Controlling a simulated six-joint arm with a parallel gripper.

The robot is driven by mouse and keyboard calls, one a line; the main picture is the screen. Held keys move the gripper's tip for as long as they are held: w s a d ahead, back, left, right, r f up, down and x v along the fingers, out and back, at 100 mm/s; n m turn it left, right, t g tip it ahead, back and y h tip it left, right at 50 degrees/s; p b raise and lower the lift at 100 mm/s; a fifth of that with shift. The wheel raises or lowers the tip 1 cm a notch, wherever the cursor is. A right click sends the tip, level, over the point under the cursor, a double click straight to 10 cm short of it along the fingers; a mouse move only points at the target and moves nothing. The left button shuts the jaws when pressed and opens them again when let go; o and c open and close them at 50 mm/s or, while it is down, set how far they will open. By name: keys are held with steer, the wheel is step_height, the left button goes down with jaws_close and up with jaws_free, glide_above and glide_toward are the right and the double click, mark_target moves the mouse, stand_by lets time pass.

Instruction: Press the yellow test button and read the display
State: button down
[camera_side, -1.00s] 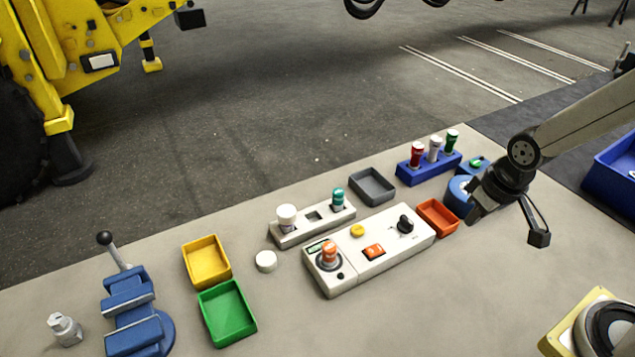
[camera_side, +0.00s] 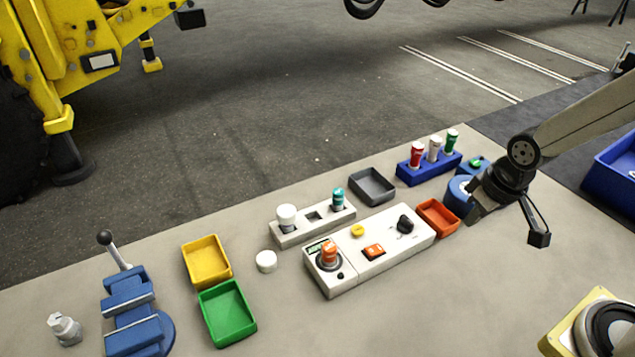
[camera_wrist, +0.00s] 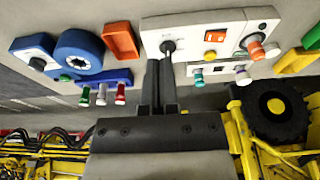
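The pale control panel (camera_side: 388,257) lies on the bench. Its round yellow button (camera_side: 358,230) stands behind an orange rocker switch (camera_side: 374,251) and left of a black knob (camera_side: 405,224). The small green display (camera_side: 316,247) is at the panel's far left; its reading is too small to make out. An orange plug (camera_side: 329,253) stands upright in the socket beside the display. My gripper (camera_side: 474,214) is right of the panel, apart from the button. In the wrist view my gripper's fingers (camera_wrist: 160,62) are together and empty; the yellow button (camera_wrist: 210,55) shows to their right.
An orange tray (camera_side: 437,217) lies between my gripper and the panel. Behind are a grey tray (camera_side: 372,187), a white block (camera_side: 312,226) and a blue rack (camera_side: 429,170) with coloured plugs. Yellow and green trays stand left.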

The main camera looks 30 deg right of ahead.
steer(key=n+t+y, duration=0.2)
steer(key=n+t, duration=0.4)
steer(key=n, duration=0.5)
glide_above(361, 231)
steer(key=shift+f, duration=1.35)
steer(key=shift+f, duration=0.1)
steer(key=shift+f, duration=4.3)
steer(key=shift+f, duration=0.95)
steer(key=shift+r, duration=0.95)
